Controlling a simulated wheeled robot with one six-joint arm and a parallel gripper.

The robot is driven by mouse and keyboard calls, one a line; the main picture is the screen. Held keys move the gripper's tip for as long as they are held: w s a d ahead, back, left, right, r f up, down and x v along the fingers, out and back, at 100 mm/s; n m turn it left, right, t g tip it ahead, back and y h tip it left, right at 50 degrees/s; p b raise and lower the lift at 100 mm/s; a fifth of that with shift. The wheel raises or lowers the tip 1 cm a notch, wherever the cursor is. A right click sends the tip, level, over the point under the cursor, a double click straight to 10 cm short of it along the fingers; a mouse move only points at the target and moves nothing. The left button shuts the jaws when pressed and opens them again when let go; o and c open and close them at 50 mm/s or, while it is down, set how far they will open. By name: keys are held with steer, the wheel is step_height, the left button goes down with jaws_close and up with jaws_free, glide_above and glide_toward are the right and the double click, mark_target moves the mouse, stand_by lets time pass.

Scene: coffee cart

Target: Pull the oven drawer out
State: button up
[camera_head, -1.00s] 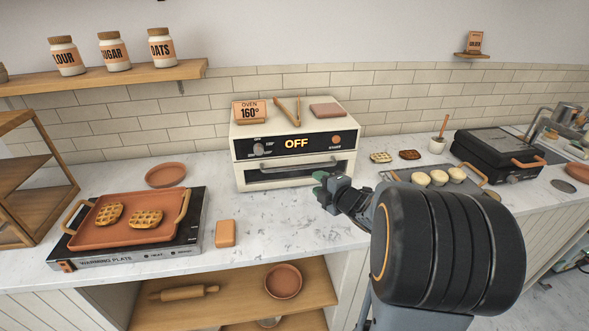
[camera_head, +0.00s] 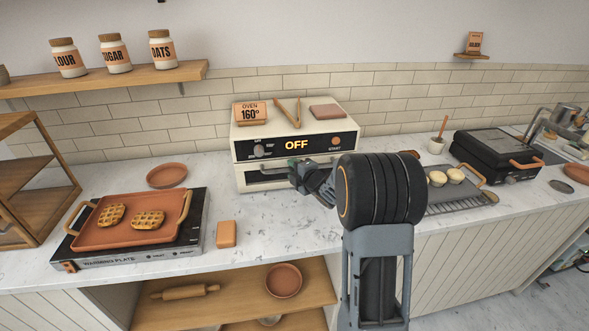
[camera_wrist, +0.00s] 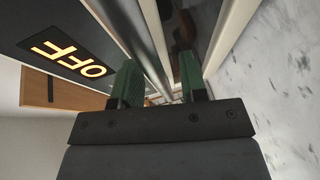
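The cream oven (camera_head: 243,180) stands on the counter against the tiled wall, its black panel (camera_head: 320,144) reading OFF. Its drawer front is below the panel and looks shut, with a pale bar handle (camera_head: 268,173) across it. My gripper (camera_head: 296,174) is at the front of this handle and hides its right part, along with my arm. In the wrist view, my gripper's green fingertips (camera_wrist: 156,82) stand apart, with the pale bar (camera_wrist: 150,30) running toward the gap between them. I cannot tell whether they touch it. The sideways OFF display (camera_wrist: 68,58) is on the left.
A warming plate (camera_head: 190,235) with a terracotta tray (camera_head: 85,232) of waffles is at left. A small terracotta block (camera_head: 226,234) lies before the oven. A wire rack (camera_head: 455,206) and a black grill (camera_head: 490,150) are at right.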

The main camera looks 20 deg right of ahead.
steer(key=shift+w, duration=0.1)
steer(key=shift+c, duration=0.3)
jaws_close()
